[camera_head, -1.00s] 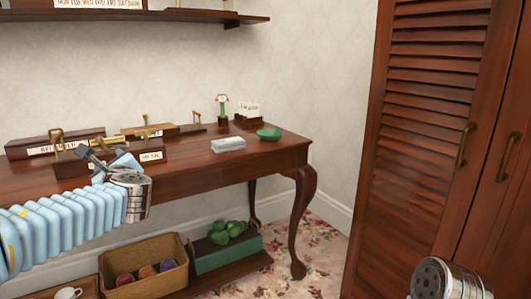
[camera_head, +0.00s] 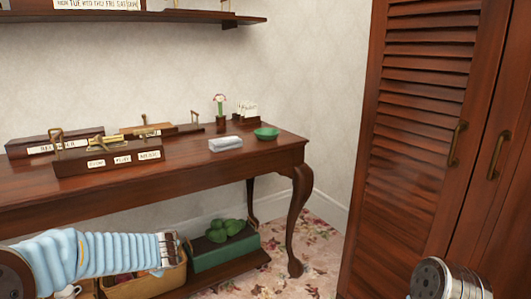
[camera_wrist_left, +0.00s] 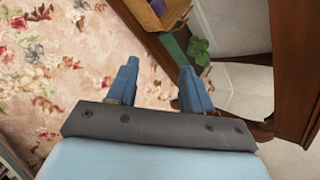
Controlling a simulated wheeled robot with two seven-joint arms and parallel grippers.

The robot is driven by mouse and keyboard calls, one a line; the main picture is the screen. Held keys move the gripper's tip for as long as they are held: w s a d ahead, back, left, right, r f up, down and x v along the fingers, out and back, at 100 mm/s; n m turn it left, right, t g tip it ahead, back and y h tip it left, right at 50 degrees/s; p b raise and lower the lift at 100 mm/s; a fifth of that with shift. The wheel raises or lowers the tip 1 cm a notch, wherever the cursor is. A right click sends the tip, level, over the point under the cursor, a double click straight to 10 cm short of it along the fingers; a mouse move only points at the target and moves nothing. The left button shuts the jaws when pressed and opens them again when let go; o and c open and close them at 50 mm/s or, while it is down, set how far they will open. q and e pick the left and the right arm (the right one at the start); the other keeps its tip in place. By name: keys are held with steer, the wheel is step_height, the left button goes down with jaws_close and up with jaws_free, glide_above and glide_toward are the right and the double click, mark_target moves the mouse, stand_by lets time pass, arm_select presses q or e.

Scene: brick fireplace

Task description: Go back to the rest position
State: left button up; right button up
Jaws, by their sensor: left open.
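My left gripper (camera_wrist_left: 158,85) shows in the left wrist view with its two blue fingers spread apart and nothing between them. It points over the floral carpet and the lower shelf area. In the head view my left arm comes in at the lower left, in front of the table, and its gripper is hidden from sight there. Part of my right arm shows at the bottom right of the head view, but its gripper fingers are not seen.
Below are a basket (camera_head: 150,285) and a green crate (camera_head: 225,250). A louvred wardrobe (camera_head: 420,130) stands right. Carpet (camera_head: 305,240) lies between.

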arm_select(q)
steer(key=s+d+f+n+g+h, duration=0.25)
steer(key=s+d+f, duration=0.2)
steer(key=f, duration=0.35)
steer(key=s+d+f+n+g+h, duration=0.2)
steer(key=s+d+f+n, duration=0.2)
steer(key=s+f, duration=0.3)
steer(key=s+d+f+n+g+h, duration=0.2)
steer(key=s+d+f+n, duration=0.15)
steer(key=f, duration=0.55)
steer(key=s+d+f+n+h, duration=0.1)
steer(key=s+d+f+n, duration=0.1)
steer(key=s+f+n, duration=0.2)
steer(key=s+d+f+n+g, duration=0.1)
steer(key=s+d+f+n, duration=0.1)
steer(key=s+f+n, duration=0.3)
steer(key=s+n, duration=0.4)
steer(key=s, duration=0.1)
steer(key=shift+f+h, duration=0.2)
steer(key=shift+h, duration=0.15)
